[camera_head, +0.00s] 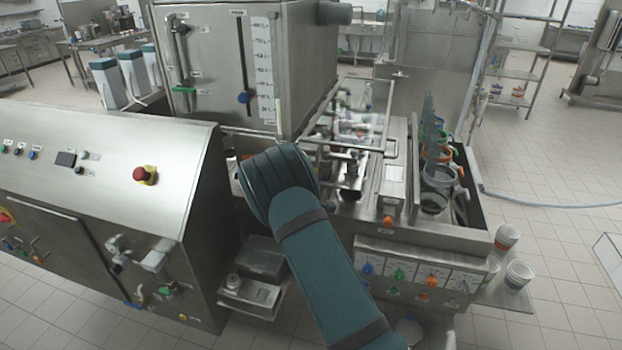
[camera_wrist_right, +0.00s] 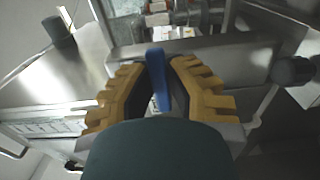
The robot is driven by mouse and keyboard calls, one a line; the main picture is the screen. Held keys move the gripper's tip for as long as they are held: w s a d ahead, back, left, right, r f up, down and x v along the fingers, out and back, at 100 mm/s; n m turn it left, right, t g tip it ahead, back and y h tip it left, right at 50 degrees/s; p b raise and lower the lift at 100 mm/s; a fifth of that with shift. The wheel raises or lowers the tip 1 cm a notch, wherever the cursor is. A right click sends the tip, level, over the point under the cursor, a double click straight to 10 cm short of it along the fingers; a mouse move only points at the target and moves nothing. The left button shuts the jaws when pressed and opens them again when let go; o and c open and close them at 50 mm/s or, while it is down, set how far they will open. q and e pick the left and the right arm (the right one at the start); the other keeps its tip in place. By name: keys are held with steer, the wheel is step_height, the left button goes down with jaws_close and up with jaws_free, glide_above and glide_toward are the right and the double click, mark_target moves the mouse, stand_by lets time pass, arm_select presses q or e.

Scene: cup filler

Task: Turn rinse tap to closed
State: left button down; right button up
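In the right wrist view, a blue lever handle (camera_wrist_right: 158,80) stands between the yellow-toothed fingers of my right gripper (camera_wrist_right: 161,84). The fingers sit close on both sides of the lever, with the left pad very near it. I cannot tell whether they press on it. No readable label shows which tap is the rinse tap. My left gripper is not in view.
A steel control cabinet (camera_head: 105,165) with a red stop button (camera_head: 145,175) stands at the left. A tank (camera_head: 225,60) is behind my arm. A panel with coloured knobs (camera_head: 420,275) and stacked cups (camera_head: 518,275) are at the right. Open tiled floor lies further right.

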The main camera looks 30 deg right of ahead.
steer(key=o, duration=0.4)
steer(key=shift+o, duration=0.2)
steer(key=v, duration=1.2)
